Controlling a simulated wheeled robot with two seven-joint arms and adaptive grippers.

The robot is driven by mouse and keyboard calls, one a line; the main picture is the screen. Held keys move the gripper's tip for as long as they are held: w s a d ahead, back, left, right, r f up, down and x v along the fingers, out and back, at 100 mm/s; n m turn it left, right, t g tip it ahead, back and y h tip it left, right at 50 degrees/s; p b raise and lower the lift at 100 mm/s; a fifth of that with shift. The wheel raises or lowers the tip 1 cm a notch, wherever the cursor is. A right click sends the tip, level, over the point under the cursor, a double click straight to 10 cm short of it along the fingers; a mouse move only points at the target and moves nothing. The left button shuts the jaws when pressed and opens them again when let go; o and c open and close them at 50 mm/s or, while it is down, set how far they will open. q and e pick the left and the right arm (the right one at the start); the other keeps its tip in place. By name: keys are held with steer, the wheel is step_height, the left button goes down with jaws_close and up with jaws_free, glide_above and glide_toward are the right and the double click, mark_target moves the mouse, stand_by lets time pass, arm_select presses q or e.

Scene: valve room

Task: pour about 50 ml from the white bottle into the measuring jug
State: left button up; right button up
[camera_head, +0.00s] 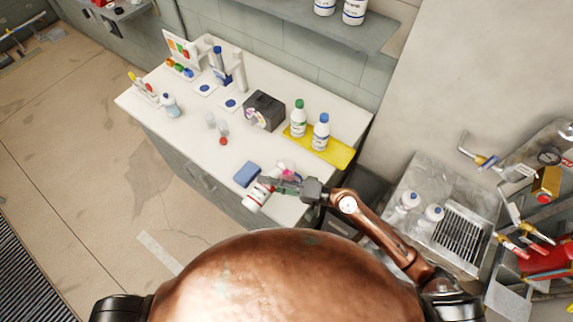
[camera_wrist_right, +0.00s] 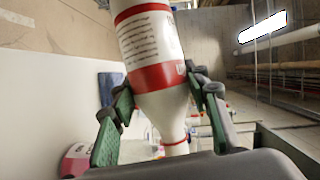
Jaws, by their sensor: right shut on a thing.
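The white bottle with red bands (camera_head: 255,197) is held over the front edge of the bench by my right gripper (camera_head: 284,185). In the right wrist view the bottle (camera_wrist_right: 150,45) sits between the two green-padded fingers (camera_wrist_right: 165,108), its narrow neck towards the bottom of the picture. It looks tilted in the head view; its mouth is not clear. No measuring jug can be made out for certain. A small clear vessel (camera_head: 210,120) stands mid-bench, and another clear one with a red part (camera_head: 223,135) is beside it. My left gripper is not in view.
A blue sponge-like block (camera_head: 247,174) and a pink item (camera_head: 284,168) are close to the held bottle. A yellow tray (camera_head: 341,157) holds a green-capped bottle (camera_head: 299,119) and a blue-capped bottle (camera_head: 321,132). A dark box (camera_head: 264,110) stands behind. A sink (camera_head: 407,227) is at right.

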steer(key=shift+s+a+n+h+p, duration=0.3)
steer(key=shift+s+n+p, duration=0.15)
steer(key=shift+n+p, duration=0.4)
steer(key=shift+w+d+f+n+h, duration=0.15)
steer(key=shift+f+n+h, duration=0.15)
steer(key=shift+f+n, duration=0.4)
steer(key=shift+w+f+n, duration=0.15)
steer(key=shift+f+n, duration=0.1)
steer(key=shift+f, duration=0.15)
steer(key=shift+w+d+f+n+h, duration=0.1)
steer(key=shift+f+n+h, duration=0.1)
steer(key=shift+n+h, duration=0.1)
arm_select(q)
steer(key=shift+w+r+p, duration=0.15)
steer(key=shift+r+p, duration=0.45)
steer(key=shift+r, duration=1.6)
arm_select(e)
steer(key=shift+r+t, duration=0.3)
steer(key=shift+r, duration=0.15)
steer(key=shift+w, duration=0.1)
